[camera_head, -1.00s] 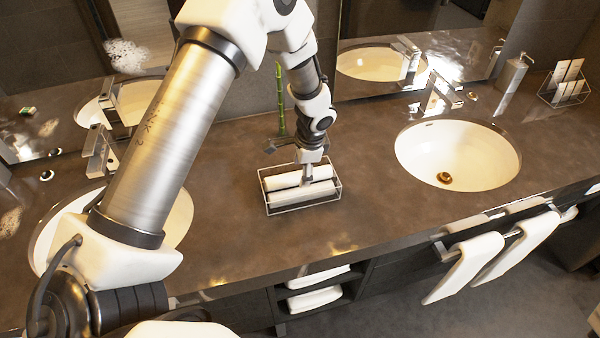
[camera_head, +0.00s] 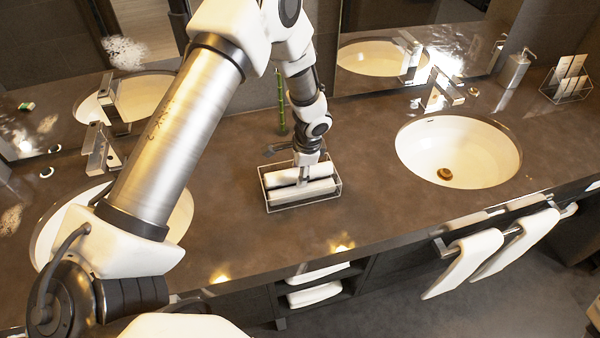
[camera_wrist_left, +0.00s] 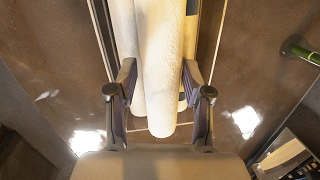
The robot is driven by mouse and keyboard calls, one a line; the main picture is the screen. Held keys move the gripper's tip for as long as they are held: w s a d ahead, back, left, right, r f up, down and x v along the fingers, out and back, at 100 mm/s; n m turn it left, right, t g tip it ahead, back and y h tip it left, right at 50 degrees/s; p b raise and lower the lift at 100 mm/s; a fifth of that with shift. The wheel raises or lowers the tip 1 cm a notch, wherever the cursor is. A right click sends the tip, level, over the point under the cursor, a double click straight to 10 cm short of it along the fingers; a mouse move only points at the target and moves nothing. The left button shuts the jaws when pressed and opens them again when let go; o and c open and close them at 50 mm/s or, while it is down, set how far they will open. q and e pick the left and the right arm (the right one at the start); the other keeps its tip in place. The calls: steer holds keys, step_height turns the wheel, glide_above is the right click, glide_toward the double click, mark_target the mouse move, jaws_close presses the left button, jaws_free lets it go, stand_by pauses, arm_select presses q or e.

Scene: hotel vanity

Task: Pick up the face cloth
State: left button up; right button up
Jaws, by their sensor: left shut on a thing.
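Rolled white face cloths lie in a clear-sided wire basket (camera_head: 290,208) on the counter. My left gripper (camera_head: 304,178) reaches down from above into the basket and is shut on the front rolled face cloth (camera_head: 318,188). In the left wrist view the held face cloth (camera_wrist_left: 160,70) lies between the two fingers (camera_wrist_left: 160,105), overlapping another white roll (camera_wrist_left: 125,40) beside it. The held roll sits slightly high, near the basket's rim. Whether it is fully clear of the basket floor is hard to tell. My right gripper is out of view.
A sink (camera_head: 458,150) with a faucet is to the right, another sink (camera_head: 60,225) is partly behind my arm. A green bamboo stalk (camera_head: 281,105) stands behind the basket. A soap dispenser (camera_head: 516,68) and a wire rack (camera_head: 567,82) are at far right. Counter around the basket is clear.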

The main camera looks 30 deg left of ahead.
arm_select(q)
steer(key=shift+r, duration=0.35)
step_height(320, 180, up, 2)
steer(key=shift+w+r+b, duration=0.1)
steer(key=shift+b, duration=0.7)
steer(key=s+d+b, duration=0.2)
steer(key=s+d, duration=0.2)
steer(key=shift+d+r, duration=0.1)
steer(key=shift+d, duration=0.15)
steer(key=s+d, duration=0.2)
steer(key=s+d+r+p, duration=0.1)
steer(key=s+d, duration=0.1)
steer(key=d, duration=0.1)
steer(key=s+d+p, duration=0.1)
steer(key=s+d, duration=0.1)
steer(key=shift+s+d+r, duration=0.15)
steer(key=shift+d+r, duration=0.05)
steer(key=shift+d, duration=0.15)
steer(key=shift+d, duration=0.1)
